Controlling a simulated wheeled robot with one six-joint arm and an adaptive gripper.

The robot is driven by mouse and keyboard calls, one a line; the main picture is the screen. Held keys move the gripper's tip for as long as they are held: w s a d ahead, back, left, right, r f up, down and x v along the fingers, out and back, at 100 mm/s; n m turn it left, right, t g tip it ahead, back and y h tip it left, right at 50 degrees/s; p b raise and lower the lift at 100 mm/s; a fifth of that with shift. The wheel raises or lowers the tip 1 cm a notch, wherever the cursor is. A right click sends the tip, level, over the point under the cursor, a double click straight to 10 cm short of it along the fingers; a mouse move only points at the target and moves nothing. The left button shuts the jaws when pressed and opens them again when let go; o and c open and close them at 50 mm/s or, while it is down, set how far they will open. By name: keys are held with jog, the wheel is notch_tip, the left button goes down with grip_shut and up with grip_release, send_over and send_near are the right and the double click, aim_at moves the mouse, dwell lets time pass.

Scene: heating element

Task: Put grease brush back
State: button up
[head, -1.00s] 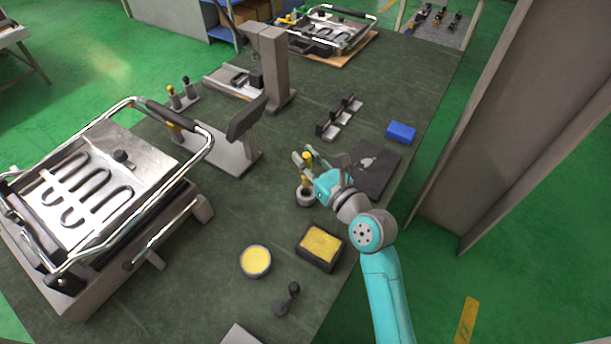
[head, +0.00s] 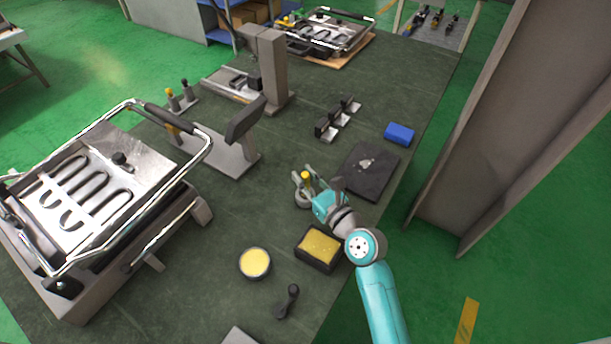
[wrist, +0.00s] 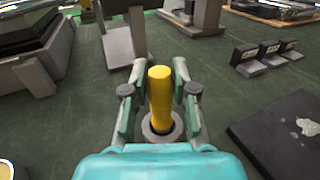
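The grease brush, seen by its yellow handle (wrist: 160,98), stands upright in a round grey holder (wrist: 176,130). The handle top shows in the head view (head: 306,176), above the holder's rim (head: 302,203). My gripper (wrist: 159,68) has one finger on each side of the handle. A gap shows between the handle and each finger, so it looks open around the brush. In the head view my gripper (head: 303,174) is low over the holder. The brush's lower end is hidden inside the holder.
A yellow sponge in a dark tray (head: 301,252) and a round tin of yellow grease (head: 255,277) sit nearer. A dark plate (head: 385,182) lies to the right, a blue block (head: 399,134) beyond it. The heating-element fixture (head: 95,260) stands left.

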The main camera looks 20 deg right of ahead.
jog(key=shift+o, duration=1.4)
jog(key=shift+r, duration=0.1)
jog(key=v, duration=1.2)
